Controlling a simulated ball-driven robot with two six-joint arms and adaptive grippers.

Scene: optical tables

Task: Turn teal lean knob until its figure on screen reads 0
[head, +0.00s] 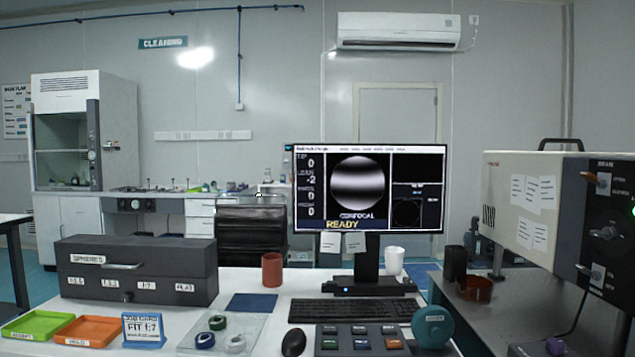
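A teal round knob (433,326) with a small white label stands at the right end of the keyboard on the white table; the label is too small to read. The monitor screen (362,188) shows a striped disc, the words CONFOCAL and READY, and a column of figures at its left. The second figure (311,180), beside a label that looks like LEAN, reads -2. The other figures in the column read 0. Neither gripper is in view, and nothing touches the teal knob.
A button panel (361,340), keyboard (367,309) and black mouse (294,342) lie left of the knob. A white cup (394,261) stands behind. A beige instrument (522,207) with knobs stands at right. A dark drawer box (137,270) and trays (88,330) are at left.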

